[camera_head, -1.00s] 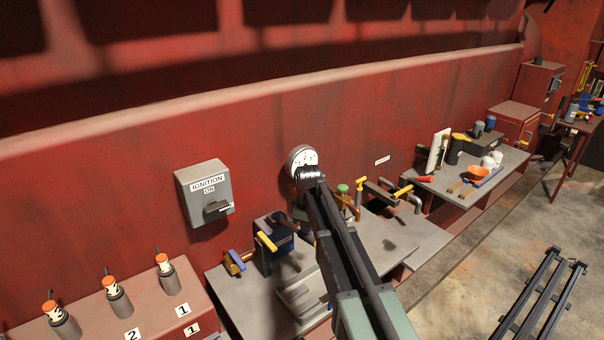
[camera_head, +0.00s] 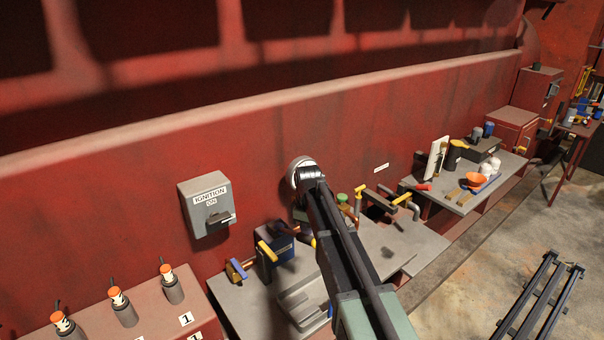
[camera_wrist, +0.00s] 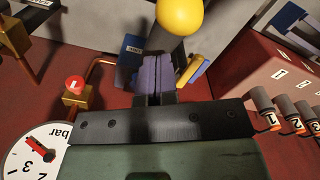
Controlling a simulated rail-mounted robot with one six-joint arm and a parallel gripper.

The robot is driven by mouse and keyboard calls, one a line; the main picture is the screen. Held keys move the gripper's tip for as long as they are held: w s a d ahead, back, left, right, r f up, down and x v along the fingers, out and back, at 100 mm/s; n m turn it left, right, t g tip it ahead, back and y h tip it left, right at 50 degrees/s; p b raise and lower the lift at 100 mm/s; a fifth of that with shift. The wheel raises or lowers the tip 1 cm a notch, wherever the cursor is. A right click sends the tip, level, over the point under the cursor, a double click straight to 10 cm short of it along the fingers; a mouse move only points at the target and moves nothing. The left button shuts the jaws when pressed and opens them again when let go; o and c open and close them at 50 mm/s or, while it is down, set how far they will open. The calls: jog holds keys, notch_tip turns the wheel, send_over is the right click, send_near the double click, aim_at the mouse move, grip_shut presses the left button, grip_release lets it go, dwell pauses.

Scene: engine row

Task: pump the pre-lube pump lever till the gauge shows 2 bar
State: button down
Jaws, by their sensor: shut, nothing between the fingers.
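The pump lever's yellow ball knob (camera_wrist: 181,14) is large at the top of the wrist view, on a grey shaft. A bit of yellow beside my arm (camera_head: 313,242) in the head view may be the same knob. My gripper (camera_wrist: 158,65) is shut and empty, its fingers just below the knob in the picture; I cannot tell whether they touch the shaft. The pressure gauge (camera_wrist: 22,150) shows at lower left, marked bar, with a red needle; the face is cut off and tilted, so I cannot read it surely. In the head view my arm hides most of the gauge (camera_head: 296,168).
A blue box with a yellow handle (camera_head: 277,248) and a blue-handled brass valve (camera_head: 237,270) stand left of my arm. A grey ignition switch (camera_head: 207,204) is on the red wall. Numbered plugs (camera_head: 122,307) are at lower left.

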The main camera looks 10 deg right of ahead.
notch_tip(320, 180, up, 5)
jog(key=p, duration=0.4)
jog(key=shift+r, duration=0.1)
dwell(0.8)
